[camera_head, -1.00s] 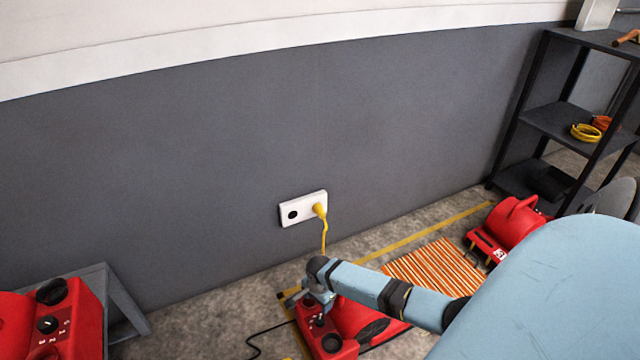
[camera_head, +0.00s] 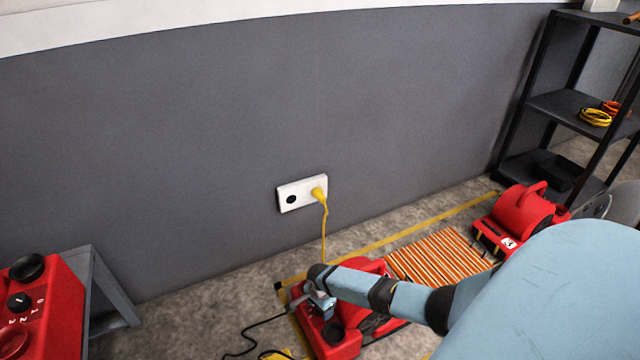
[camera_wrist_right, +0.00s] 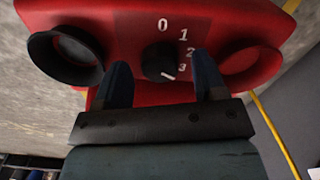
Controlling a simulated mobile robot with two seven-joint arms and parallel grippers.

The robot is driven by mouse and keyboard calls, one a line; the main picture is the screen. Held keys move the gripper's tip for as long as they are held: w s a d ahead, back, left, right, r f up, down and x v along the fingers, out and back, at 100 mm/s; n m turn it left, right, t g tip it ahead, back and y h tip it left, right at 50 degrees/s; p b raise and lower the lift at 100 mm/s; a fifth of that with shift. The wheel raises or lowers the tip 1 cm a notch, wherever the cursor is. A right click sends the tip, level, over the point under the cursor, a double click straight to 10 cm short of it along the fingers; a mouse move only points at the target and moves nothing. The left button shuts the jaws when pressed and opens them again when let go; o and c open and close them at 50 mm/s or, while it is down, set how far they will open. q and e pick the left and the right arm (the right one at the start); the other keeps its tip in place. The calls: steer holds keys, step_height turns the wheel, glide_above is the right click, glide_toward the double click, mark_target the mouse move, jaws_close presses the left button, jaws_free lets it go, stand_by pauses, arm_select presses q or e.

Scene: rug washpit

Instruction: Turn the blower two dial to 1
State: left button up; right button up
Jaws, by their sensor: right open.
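A red blower (camera_head: 350,340) stands on the floor below the wall socket, under my right arm. Its control panel fills the top of the right wrist view, with a black dial (camera_wrist_right: 160,62) beside the numbers 0, 1, 2 and 3. The dial's white pointer mark is at its lower right, towards the 3. My right gripper (camera_wrist_right: 161,82) is open, its two dark fingers to the left and right of the dial. I cannot tell whether they touch it. In the head view my right gripper (camera_head: 322,303) is over the panel. My left gripper is not in view.
Another red blower (camera_head: 40,310) with a dial is at the lower left by a grey stand (camera_head: 100,285). A third blower (camera_head: 520,215) stands near the shelf (camera_head: 550,105). A striped orange rug (camera_head: 440,257) lies between. A yellow plug (camera_head: 319,194) sits in the wall socket (camera_head: 291,199).

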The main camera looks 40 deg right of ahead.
steer(key=shift+f, duration=0.25)
steer(key=c, duration=0.9)
steer(key=shift+c, duration=0.2)
steer(key=shift+r, duration=0.1)
